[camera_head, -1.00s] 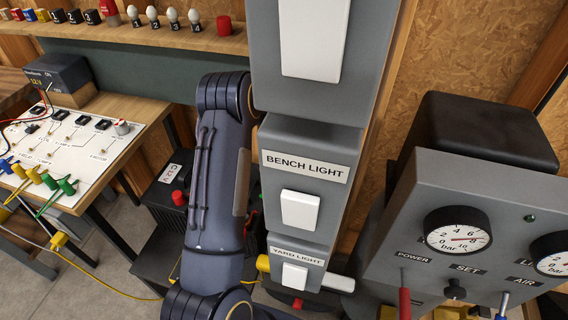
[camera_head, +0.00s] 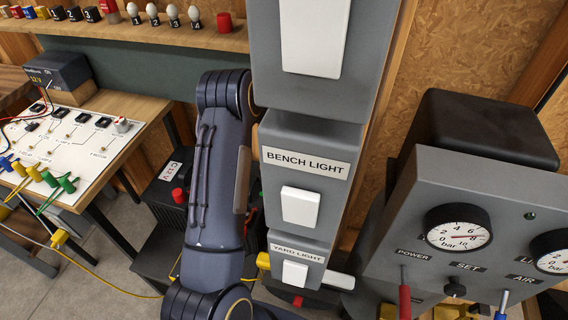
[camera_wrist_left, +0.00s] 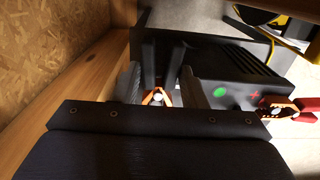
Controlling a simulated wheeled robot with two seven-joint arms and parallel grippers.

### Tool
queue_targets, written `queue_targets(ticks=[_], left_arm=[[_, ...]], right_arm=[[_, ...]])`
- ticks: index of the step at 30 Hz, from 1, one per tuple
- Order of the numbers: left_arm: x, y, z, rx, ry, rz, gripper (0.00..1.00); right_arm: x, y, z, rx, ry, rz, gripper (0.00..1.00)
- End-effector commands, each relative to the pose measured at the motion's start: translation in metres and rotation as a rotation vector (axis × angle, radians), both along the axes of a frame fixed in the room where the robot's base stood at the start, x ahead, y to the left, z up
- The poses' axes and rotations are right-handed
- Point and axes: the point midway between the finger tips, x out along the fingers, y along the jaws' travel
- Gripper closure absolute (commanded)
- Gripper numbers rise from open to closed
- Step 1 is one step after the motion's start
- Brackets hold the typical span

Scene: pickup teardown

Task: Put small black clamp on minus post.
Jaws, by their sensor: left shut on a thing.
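In the left wrist view my left gripper (camera_wrist_left: 160,84) is shut on the small black clamp (camera_wrist_left: 150,66), whose dark handles stand between the two fingers. Its copper-coloured jaws (camera_wrist_left: 148,97) are beside or around a small pale round end, likely the minus post (camera_wrist_left: 158,98); I cannot tell whether they grip it. A red clamp (camera_wrist_left: 302,105) with copper jaws is at the right, near the red plus mark on the black box (camera_wrist_left: 225,62). In the head view my left arm hides the gripper and the clamp. My right gripper is not in view.
A grey switch column (camera_head: 310,130) stands close to the right of my left arm. A gauge panel (camera_head: 400,235) is at the right. A bench with a white board (camera_head: 75,145) is at the left. A wooden wall (camera_wrist_left: 45,50) rises at the left of the wrist view.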

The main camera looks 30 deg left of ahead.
Motion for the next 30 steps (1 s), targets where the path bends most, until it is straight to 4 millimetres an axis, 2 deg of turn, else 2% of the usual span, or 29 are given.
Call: queue_targets(ticks=[30], left_arm=[[0.000,0.000,-0.018,0.000,0.000,-0.001,0.85]], right_arm=[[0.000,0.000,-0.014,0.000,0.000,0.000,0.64]])
